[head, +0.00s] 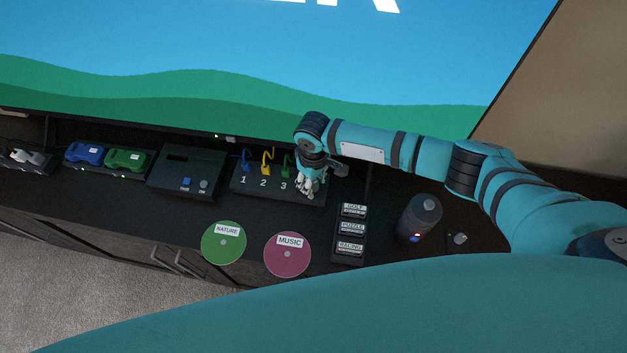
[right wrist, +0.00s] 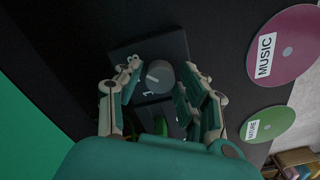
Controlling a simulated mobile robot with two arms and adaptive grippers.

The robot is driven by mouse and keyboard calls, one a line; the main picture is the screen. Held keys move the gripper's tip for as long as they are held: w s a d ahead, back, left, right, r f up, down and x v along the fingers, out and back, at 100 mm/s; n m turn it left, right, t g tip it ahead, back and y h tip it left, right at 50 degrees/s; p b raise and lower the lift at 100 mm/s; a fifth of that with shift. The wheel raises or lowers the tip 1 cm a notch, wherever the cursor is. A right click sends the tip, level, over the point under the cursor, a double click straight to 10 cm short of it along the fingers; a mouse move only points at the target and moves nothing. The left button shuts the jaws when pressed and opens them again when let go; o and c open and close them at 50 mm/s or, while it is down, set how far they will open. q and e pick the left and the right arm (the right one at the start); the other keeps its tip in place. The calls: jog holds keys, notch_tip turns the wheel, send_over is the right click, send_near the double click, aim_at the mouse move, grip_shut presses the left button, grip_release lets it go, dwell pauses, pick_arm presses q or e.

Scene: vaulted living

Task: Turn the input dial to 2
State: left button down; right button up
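The input box (head: 262,194) is dark, with the white numbers 1, 2 and 3 beside blue, yellow and green plugs. My right gripper (head: 311,190) points down over its right end and hides the dial in the head view. In the right wrist view the round grey dial (right wrist: 160,76) has a pale pointer mark. The fingers of my right gripper (right wrist: 158,92) are open, one on each side of the dial, with dark gaps showing. I cannot tell whether either finger touches it, or which number the pointer faces. My left gripper is not in view.
A NATURE disc (head: 223,243) and a MUSIC disc (head: 287,255) lie at the cabinet's front. A game cartridge rack (head: 349,254) and a dark cylinder speaker (head: 419,218) stand to the right. A black console (head: 187,172) is left of the box. The screen (head: 240,75) rises behind.

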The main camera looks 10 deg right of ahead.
grip_shut()
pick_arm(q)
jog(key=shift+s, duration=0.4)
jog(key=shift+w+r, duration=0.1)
pick_arm(e)
jog(key=shift+n, duration=0.3)
jog(key=n+p, duration=0.1)
jog(key=n, duration=0.1)
jog(key=shift+n, duration=0.4)
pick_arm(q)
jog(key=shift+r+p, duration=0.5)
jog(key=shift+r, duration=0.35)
pick_arm(e)
jog(key=n, duration=0.5)
jog(key=shift+w, duration=0.1)
jog(key=shift+n, duration=0.3)
